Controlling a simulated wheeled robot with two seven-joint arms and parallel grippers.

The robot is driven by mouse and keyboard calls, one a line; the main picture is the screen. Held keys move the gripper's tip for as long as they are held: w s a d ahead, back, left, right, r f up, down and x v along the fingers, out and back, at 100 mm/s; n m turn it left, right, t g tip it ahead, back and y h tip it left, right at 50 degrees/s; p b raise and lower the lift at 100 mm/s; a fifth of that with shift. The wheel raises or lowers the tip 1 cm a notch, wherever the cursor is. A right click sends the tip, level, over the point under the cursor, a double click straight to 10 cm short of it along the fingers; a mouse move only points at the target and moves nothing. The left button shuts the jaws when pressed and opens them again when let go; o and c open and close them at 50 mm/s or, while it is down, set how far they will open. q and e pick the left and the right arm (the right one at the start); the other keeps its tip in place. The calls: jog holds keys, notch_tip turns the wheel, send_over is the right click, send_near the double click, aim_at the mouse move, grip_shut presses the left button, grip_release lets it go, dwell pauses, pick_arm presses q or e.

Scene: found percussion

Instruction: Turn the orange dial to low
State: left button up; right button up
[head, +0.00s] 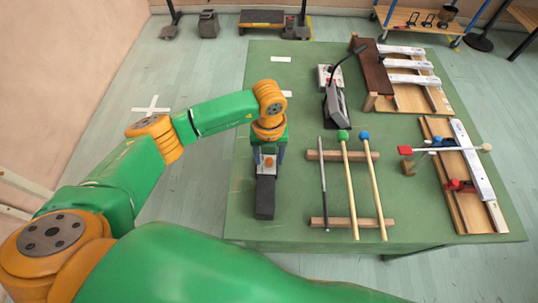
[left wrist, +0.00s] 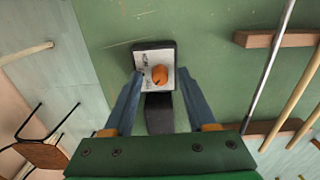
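The orange dial (left wrist: 160,74) sits on a white lettered plate (left wrist: 148,60) on a dark box (left wrist: 158,115). The lettering is too small to read surely, and I cannot tell the dial's setting. In the head view the dial (head: 269,162) and box (head: 265,197) are at the left part of the green table. My left gripper (head: 269,157) points down over the plate. In the left wrist view the left gripper (left wrist: 161,73) is open, one finger on each side of the dial, with gaps between fingers and dial. My right gripper is not in view.
Right of the box, a thin rod (head: 324,185) and two mallets (head: 352,185) lie across wooden bars (head: 342,155). A pedal-like device (head: 335,105) stands behind. Wooden boards with metal bars (head: 470,180) are at the right. The table left of the box is clear.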

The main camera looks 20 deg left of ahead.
aim_at(269, 160)
pick_arm(q)
notch_tip(269, 160, up, 7)
jog(key=shift+r+b, duration=0.1)
jog(key=shift+b, duration=0.4)
